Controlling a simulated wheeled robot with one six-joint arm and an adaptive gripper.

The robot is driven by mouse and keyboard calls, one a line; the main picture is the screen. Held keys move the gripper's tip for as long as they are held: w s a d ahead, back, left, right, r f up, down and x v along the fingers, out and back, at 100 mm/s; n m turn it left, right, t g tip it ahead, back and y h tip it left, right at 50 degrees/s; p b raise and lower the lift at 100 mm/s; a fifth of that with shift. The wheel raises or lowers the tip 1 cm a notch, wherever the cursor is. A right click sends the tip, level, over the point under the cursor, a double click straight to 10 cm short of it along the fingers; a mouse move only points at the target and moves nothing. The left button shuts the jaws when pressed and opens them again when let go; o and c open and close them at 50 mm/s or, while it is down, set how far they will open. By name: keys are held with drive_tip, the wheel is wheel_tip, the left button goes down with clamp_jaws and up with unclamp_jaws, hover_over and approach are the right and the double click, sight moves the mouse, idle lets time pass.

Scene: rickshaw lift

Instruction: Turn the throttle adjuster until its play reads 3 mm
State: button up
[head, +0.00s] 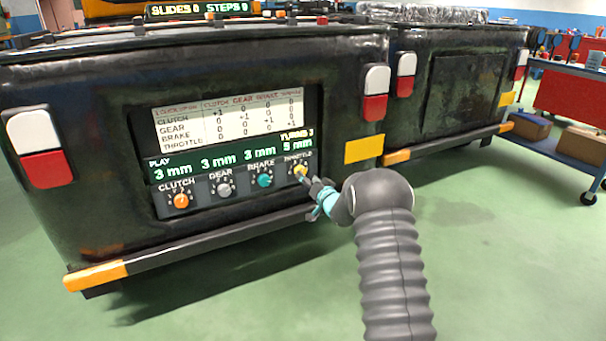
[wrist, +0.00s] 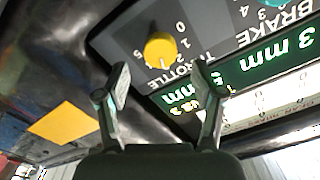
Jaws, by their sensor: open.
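The yellow throttle adjuster (head: 300,169) is the rightmost knob on the panel at the back of the dark vehicle. In the wrist view the knob (wrist: 160,46) sits ahead of my fingertips, centred on the gap between them, with a numbered scale around it. My gripper (head: 312,184) is open at the knob; in the wrist view its fingers (wrist: 160,78) stand apart with nothing between them. Contact with the knob is not visible. The throttle play display (head: 297,145) looks like 5 mm, though the digit is blurred; text above it seems to read TURNS 3.
The orange clutch knob (head: 181,201), grey gear knob (head: 224,189) and teal brake knob (head: 264,180) stand to the left; each reads 3 mm. A printed table (head: 228,122) is above. A bumper bar (head: 200,238) runs below the panel. A blue cart (head: 585,145) stands far right.

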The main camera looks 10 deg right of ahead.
drive_tip(key=shift+x, duration=2.25)
drive_tip(key=c, duration=1.1)
